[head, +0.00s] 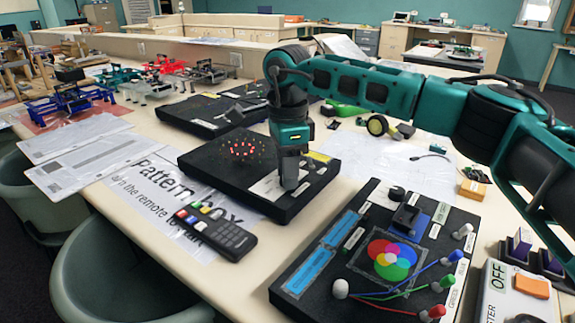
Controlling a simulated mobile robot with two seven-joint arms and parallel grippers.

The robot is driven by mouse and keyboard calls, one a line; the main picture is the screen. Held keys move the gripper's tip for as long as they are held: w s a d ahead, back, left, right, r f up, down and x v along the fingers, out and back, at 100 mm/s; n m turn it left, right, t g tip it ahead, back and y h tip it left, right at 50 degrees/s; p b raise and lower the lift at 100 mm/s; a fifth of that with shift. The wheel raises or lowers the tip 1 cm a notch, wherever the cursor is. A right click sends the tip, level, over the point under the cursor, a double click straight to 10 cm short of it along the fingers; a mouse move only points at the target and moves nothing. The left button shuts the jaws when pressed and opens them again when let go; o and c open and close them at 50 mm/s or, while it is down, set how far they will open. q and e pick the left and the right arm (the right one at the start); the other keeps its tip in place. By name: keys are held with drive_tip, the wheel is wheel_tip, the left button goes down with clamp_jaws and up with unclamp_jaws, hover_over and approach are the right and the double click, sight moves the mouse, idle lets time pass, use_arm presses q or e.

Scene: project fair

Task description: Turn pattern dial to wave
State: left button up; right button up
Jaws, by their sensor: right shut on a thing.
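The pattern box (213,168) is a flat black box on the table, left of centre. A cluster of red lights (242,149) glows on its top; I cannot tell which pattern they form. Pale labels lie on its right part, too small to read. My right gripper (290,180) reaches down from above onto the right part of the box top. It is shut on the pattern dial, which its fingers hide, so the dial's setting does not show. My left gripper is not in view.
A sheet headed "Pattern box" (150,185) and a black remote (222,234) lie in front of the box. A black colour-mixing box (315,250) with knobs and wires stands at the front right. Another black box (200,115) is behind. Papers and small parts lie beyond my gripper.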

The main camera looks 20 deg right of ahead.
drive_tip(key=shift+m, duration=0.3)
drive_tip(key=o, duration=1.1)
wheel_tip(320, 180, up, 13)
drive_tip(key=shift+p, duration=0.75)
drive_tip(key=shift+s+f, duration=0.1)
